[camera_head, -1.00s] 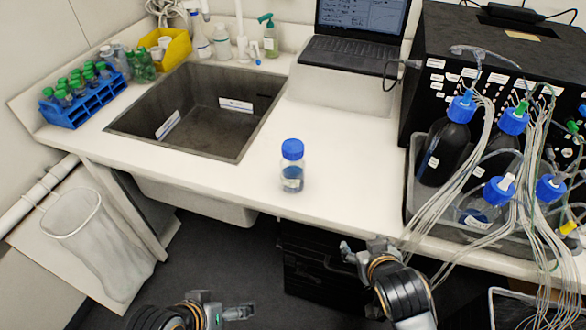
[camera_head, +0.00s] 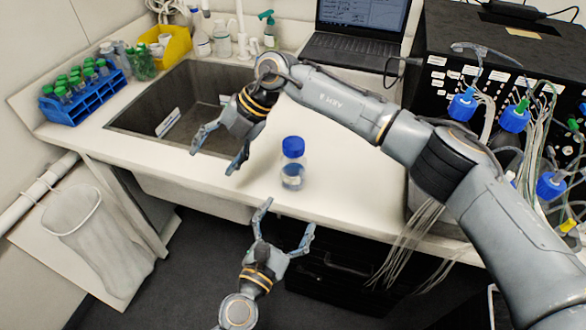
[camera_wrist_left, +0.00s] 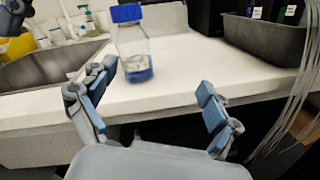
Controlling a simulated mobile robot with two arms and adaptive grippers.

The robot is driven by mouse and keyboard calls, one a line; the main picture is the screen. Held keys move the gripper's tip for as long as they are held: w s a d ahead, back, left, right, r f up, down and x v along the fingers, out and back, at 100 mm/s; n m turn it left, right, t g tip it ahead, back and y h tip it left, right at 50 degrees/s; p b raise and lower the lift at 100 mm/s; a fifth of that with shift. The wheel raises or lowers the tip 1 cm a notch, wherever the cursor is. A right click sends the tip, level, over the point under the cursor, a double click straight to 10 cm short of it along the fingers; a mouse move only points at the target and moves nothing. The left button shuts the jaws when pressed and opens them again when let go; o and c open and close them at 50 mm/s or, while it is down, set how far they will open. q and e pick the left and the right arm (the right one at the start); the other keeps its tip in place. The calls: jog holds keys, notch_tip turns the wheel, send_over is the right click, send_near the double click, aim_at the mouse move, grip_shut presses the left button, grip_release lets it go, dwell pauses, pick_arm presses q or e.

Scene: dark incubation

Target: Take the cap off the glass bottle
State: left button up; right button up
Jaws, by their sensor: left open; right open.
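The clear glass bottle (camera_head: 293,175) with its blue cap (camera_head: 293,146) stands upright on the white counter, near its front edge. The cap is on the bottle, and some clear liquid is inside. My left gripper (camera_head: 289,215) is open and empty, just in front of the bottle at the counter edge. In the left wrist view, the bottle (camera_wrist_left: 134,58) and cap (camera_wrist_left: 126,13) stand beyond the open fingers (camera_wrist_left: 156,80), nearer the left finger. My right gripper (camera_head: 214,161) is open and empty, left of the bottle near the sink's front right corner. Neither gripper touches the bottle.
The sink (camera_head: 165,105) lies behind my right gripper. A blue tube rack (camera_head: 85,98) stands at the left. A laptop (camera_head: 350,50) is at the back. Tubed bottles with blue caps (camera_head: 462,106) and a black instrument (camera_head: 500,50) are at the right, partly behind my right arm.

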aim_at(293, 171)
jog(key=w+d+r+m+h, duration=0.1)
jog(key=w+d+h, duration=0.1)
jog(key=d, duration=0.3)
jog(key=w+d+r+t+h, duration=0.1)
jog(key=w+d+r+h, duration=0.1)
jog(key=d, duration=0.3)
jog(key=w+d+r+m+t+h, duration=0.1)
jog(key=w+d+h, duration=0.2)
jog(key=d, duration=0.2)
jog(key=shift+w+d+r+m, duration=0.3)
jog(key=shift+d+r+h, duration=0.2)
jog(key=shift+d+h, duration=0.1)
pick_arm(q)
jog(key=w+n+y, duration=0.1)
jog(key=w+n, duration=0.1)
jog(key=w, duration=0.3)
jog(key=w+f+n+y, duration=0.1)
jog(key=w+n, duration=0.1)
jog(key=w, duration=0.3)
jog(key=w+d+f+n+y, duration=0.1)
jog(key=w+n, duration=0.1)
jog(key=w, duration=0.3)
jog(key=shift+w+f+n+t, duration=0.15)
jog(key=shift+n+t, duration=0.25)
pick_arm(e)
jog(key=shift+w, duration=0.1)
jog(key=shift+a, duration=0.1)
